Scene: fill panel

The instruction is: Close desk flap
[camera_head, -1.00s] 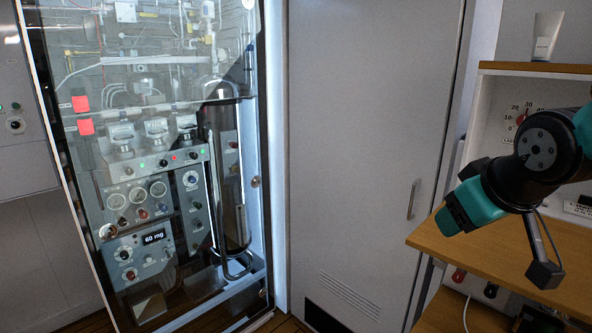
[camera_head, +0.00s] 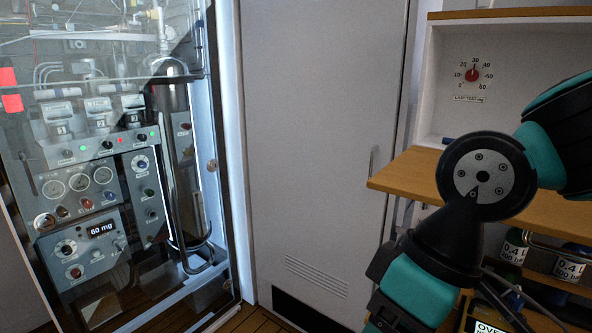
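The desk flap (camera_head: 405,174) is a wooden board at the right. It lies flat, folded out in front of a white cabinet (camera_head: 440,75). My arm, teal and black, comes in from the right and crosses in front of the flap. Its round joint hides part of the board. The arm's teal and black end (camera_head: 415,292) hangs lower, in front of and below the flap's left part, near the bottom edge. I see no contact with the flap. The fingertips cannot be made out, so I cannot tell whether my gripper is open.
A round dial with a red knob (camera_head: 472,75) is inside the cabinet. Labelled bottles (camera_head: 514,248) stand on a shelf below the flap. A grey door (camera_head: 320,140) is in the middle. A glass-fronted equipment cabinet (camera_head: 100,190) stands at the left.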

